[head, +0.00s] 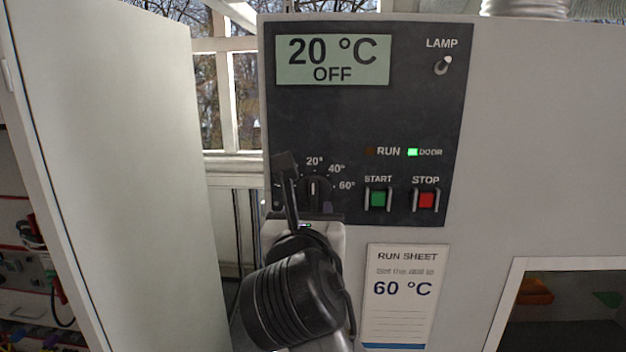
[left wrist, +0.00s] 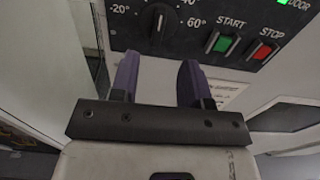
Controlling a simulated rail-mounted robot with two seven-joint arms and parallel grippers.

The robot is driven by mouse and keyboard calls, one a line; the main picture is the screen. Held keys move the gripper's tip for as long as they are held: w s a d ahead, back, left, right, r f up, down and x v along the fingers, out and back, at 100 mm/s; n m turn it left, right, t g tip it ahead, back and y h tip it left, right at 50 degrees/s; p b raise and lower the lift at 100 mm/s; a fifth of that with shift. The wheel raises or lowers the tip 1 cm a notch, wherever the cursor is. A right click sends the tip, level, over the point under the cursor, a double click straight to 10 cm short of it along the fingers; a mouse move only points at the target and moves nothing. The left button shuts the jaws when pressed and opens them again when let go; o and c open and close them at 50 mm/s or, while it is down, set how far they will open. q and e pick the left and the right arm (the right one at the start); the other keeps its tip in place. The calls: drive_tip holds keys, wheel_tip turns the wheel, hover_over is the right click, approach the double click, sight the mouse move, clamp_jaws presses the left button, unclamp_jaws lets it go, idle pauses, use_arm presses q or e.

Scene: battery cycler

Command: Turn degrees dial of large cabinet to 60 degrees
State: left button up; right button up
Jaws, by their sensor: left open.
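The degrees dial (head: 314,189) is a black knob with a white pointer line on the dark panel of the large cabinet. Its pointer stands upright, toward the 20° mark; 40° and 60° lie to its right. The dial also shows at the top of the left wrist view (left wrist: 159,22). The display (head: 333,60) reads 20 °C OFF. My left gripper (head: 304,207) is in front of and just below the dial. In the left wrist view its two purple fingers (left wrist: 158,78) are apart with nothing between them. My arm hides the panel left of the dial. My right gripper is not in view.
Green START (head: 378,199) and red STOP (head: 426,201) buttons sit right of the dial. A lamp switch (head: 442,65) is above them. A run sheet (head: 403,290) reading 60 °C hangs below. An open pale door (head: 115,150) stands at the left.

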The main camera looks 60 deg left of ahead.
sight(313, 190)
use_arm(q)
drive_tip(key=p+x, duration=0.3)
drive_tip(key=x, duration=0.5)
drive_tip(key=shift+a+r, duration=0.15)
drive_tip(key=shift+x, duration=0.75)
clamp_jaws()
